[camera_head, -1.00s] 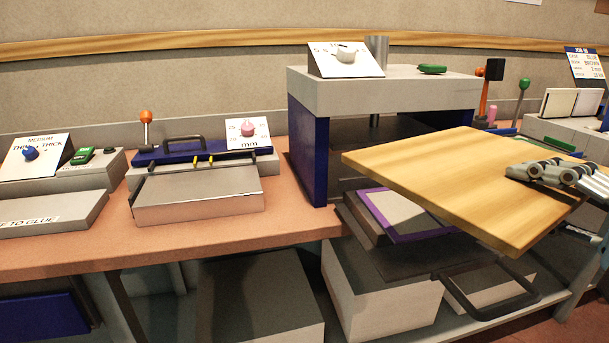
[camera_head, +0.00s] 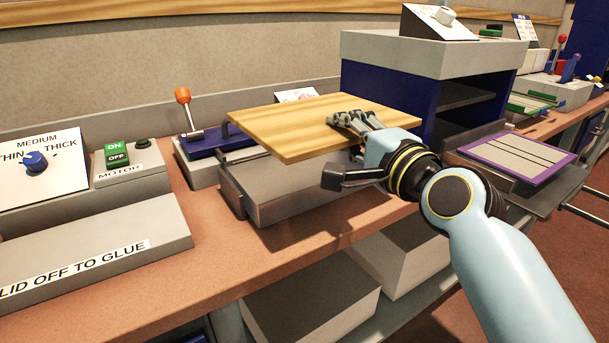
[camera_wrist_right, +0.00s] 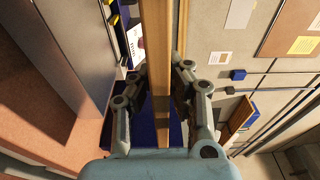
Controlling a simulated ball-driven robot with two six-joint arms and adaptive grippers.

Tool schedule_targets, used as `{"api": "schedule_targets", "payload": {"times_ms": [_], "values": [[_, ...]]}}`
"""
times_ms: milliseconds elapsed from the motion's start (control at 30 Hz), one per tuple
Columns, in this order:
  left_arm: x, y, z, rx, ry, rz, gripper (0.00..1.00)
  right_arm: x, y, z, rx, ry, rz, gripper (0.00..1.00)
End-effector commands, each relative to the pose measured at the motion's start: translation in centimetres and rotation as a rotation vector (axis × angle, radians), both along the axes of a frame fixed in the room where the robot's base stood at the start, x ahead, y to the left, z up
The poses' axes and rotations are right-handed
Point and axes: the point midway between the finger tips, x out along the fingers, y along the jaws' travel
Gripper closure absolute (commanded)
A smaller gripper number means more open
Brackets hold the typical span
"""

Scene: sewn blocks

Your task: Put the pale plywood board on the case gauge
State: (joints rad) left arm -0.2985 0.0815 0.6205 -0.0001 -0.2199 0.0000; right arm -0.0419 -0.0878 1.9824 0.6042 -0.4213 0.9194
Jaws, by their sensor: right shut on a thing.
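The pale plywood board (camera_head: 310,125) is held roughly flat above the grey bed of the case gauge (camera_head: 300,195). My right gripper (camera_head: 350,122) is shut on the board's right edge. In the right wrist view the board (camera_wrist_right: 155,45) shows edge-on between the fingers of the right gripper (camera_wrist_right: 160,78). The gauge has a blue bar (camera_head: 205,142) at its back. Its dial card (camera_head: 295,95) is mostly hidden behind the board. Whether the board touches the gauge cannot be told; a gap seems to show at its front. My left gripper is not in view.
A lever with an orange knob (camera_head: 183,97) stands at the gauge's left end. A glue machine (camera_head: 90,240) is to the left. A grey and blue press (camera_head: 435,65) stands to the right, with a purple-edged plate (camera_head: 515,158) before it. The bench front (camera_head: 200,270) is clear.

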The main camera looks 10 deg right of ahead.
Motion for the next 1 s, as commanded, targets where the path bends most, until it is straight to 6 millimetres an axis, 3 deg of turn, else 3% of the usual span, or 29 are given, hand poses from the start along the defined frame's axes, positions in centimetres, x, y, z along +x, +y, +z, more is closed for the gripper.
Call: {"api": "schedule_targets", "payload": {"times_ms": [133, 233, 467, 633, 967, 1000], "values": [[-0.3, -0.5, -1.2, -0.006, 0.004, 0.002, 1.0, 1.0, 1.1, -2.0, 0.002, 0.006, -0.009, 1.0], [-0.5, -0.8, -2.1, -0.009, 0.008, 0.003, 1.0, 1.0, 1.1, -4.0, 0.001, 0.006, -0.01, 1.0], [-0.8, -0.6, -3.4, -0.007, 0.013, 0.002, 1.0, 1.0, 1.1, -6.4, 0.002, 0.006, -0.01, 1.0], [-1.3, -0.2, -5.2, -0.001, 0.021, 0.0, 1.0, 1.0, 1.0, -9.6, 0.001, 0.007, -0.011, 1.0], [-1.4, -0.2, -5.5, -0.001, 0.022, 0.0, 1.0, 1.0, 1.0, -10.1, 0.001, 0.003, -0.011, 1.0], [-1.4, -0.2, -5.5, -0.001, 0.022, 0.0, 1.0, 0.9, 1.0, -10.3, 0.0, 0.007, -0.01, 0.84]]}}
